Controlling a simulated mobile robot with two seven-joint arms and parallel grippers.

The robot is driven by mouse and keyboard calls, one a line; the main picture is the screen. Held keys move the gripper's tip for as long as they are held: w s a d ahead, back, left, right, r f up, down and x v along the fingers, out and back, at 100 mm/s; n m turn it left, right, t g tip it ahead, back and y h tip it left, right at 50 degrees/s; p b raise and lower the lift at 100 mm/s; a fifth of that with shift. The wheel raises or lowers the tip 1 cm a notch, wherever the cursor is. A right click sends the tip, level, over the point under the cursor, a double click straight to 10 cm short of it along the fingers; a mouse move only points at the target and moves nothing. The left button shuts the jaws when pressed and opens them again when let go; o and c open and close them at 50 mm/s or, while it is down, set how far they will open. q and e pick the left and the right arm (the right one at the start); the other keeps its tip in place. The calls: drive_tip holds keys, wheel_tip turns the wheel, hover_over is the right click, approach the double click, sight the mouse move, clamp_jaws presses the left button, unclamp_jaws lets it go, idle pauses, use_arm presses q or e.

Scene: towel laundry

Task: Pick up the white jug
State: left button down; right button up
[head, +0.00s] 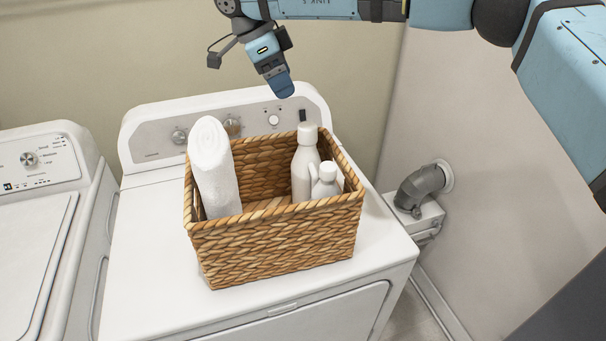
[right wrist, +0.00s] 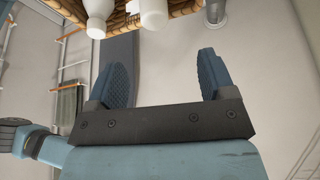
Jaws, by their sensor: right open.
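A white jug (head: 325,183) with a small cap and a side handle stands in the right part of a woven basket (head: 270,245). Its lower part is hidden by the basket's front wall. A taller white bottle (head: 304,165) stands just behind it, to the left. My right gripper (head: 281,88) is above and behind the basket, apart from the jug. In the right wrist view my right gripper (right wrist: 165,62) is open with nothing between its fingers. Two white containers show at the top edge there; I cannot tell for sure which is the jug. My left gripper is not in view.
A white towel roll (head: 212,165) leans in the basket's left part. The basket sits on a white dryer (head: 150,240) with a raised control panel behind. A second white machine (head: 35,240) stands left. A grey vent pipe (head: 420,185) and wall are right.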

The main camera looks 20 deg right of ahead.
sight(307, 125)
drive_tip(key=x, duration=0.6)
drive_tip(key=shift+s+d+p, duration=0.35)
drive_tip(key=shift+s+p, duration=0.05)
drive_tip(key=shift+w+d+f, duration=0.1)
drive_tip(key=shift+f, duration=0.55)
drive_tip(key=x, duration=0.1)
drive_tip(key=p+x, duration=0.1)
drive_tip(key=x, duration=0.2)
drive_tip(key=shift+s+f, duration=0.15)
drive_tip(key=shift+s, duration=0.1)
drive_tip(key=shift+d+f+p, duration=0.15)
drive_tip(key=shift+f+p, duration=0.15)
drive_tip(key=shift+f, duration=0.15)
clamp_jaws()
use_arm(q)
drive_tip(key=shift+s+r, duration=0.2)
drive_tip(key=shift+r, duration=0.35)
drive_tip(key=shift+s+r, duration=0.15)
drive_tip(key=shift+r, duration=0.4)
use_arm(e)
drive_tip(key=shift+r, duration=0.1)
